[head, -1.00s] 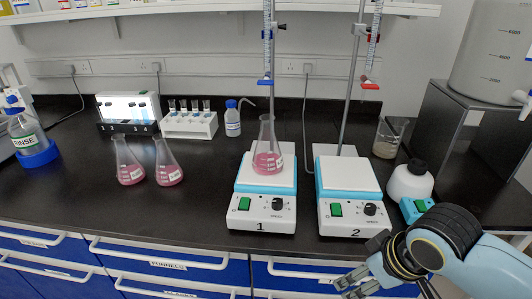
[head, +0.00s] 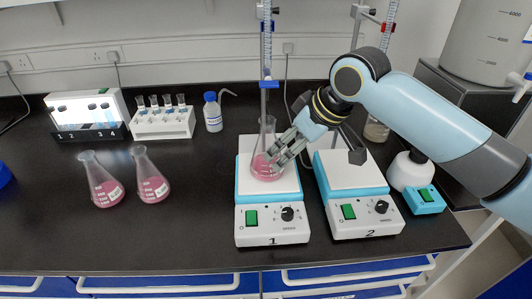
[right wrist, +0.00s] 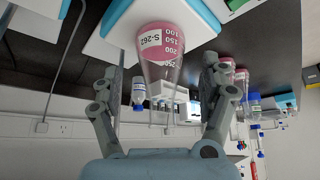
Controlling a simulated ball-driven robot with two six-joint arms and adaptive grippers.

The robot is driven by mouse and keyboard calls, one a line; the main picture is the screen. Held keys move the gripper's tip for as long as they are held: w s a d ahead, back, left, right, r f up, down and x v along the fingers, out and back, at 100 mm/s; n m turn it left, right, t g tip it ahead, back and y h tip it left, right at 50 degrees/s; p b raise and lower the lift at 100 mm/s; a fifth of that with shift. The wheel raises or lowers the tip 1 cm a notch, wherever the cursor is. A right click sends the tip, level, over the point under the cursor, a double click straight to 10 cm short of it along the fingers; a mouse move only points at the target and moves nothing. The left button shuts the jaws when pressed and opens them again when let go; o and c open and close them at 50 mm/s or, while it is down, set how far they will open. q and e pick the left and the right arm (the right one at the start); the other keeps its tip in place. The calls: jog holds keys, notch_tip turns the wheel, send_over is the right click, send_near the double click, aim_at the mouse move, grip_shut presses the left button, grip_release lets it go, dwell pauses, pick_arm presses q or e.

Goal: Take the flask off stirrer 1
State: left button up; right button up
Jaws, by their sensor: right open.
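The flask (head: 266,158) with pink liquid stands upright on the white plate of stirrer 1 (head: 271,222), under a burette. My right gripper (head: 275,154) is open at the right side of the flask. In the right wrist view the flask (right wrist: 162,50), labelled S-262, lies between the two spread fingers (right wrist: 168,95). Contact with the glass cannot be made out. My left gripper is not in view.
Stirrer 2 (head: 361,217) stands to the right, beneath my right arm. Two more pink flasks (head: 102,184) (head: 150,178) stand at the left. A blue-capped bottle (head: 212,114) and a tube rack (head: 162,123) are behind. The bench in front of these flasks is clear.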

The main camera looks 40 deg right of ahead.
aim_at(273, 136)
jog(key=w, duration=0.2)
jog(key=w+a+p, duration=0.1)
jog(key=w, duration=0.1)
jog(key=shift+w+a+r, duration=0.1)
jog(key=shift+w+r, duration=0.05)
jog(key=shift+w, duration=0.15)
jog(key=shift+x, duration=0.85)
jog(key=shift+c, duration=0.3)
jog(key=shift+w, duration=0.1)
jog(key=shift+c, duration=1)
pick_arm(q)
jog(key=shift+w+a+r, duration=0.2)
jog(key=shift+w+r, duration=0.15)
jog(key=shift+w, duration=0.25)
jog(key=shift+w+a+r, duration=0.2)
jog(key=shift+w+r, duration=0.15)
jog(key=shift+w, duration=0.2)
pick_arm(e)
jog(key=shift+r, duration=0.1)
grip_shut()
